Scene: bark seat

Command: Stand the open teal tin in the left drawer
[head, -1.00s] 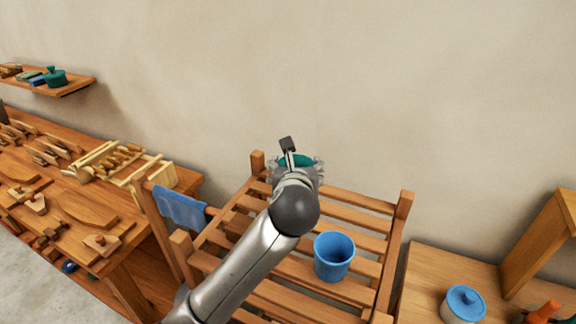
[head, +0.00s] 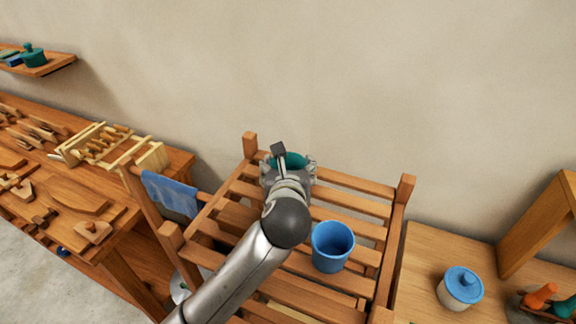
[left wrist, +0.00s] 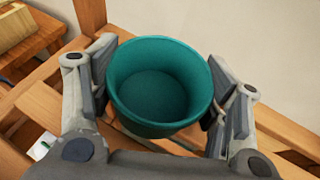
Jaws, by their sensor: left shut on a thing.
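The open teal tin (left wrist: 160,85) is upright between the fingers of my left gripper (left wrist: 160,92) in the left wrist view, its inside empty. In the head view only part of the tin's rim (head: 291,160) shows past my left gripper (head: 288,172), at the back of the slatted wooden seat (head: 350,207). My left gripper is shut on the tin. I cannot tell whether the tin touches the slats. No drawer can be made out in these views. My right gripper is not in view.
An open blue tin (head: 332,247) stands on the slats right of my left arm. A blue cloth (head: 171,195) hangs on the seat's left side. A workbench (head: 75,190) with wooden tools is at left. A lidded blue-and-white pot (head: 461,288) stands on a surface at right.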

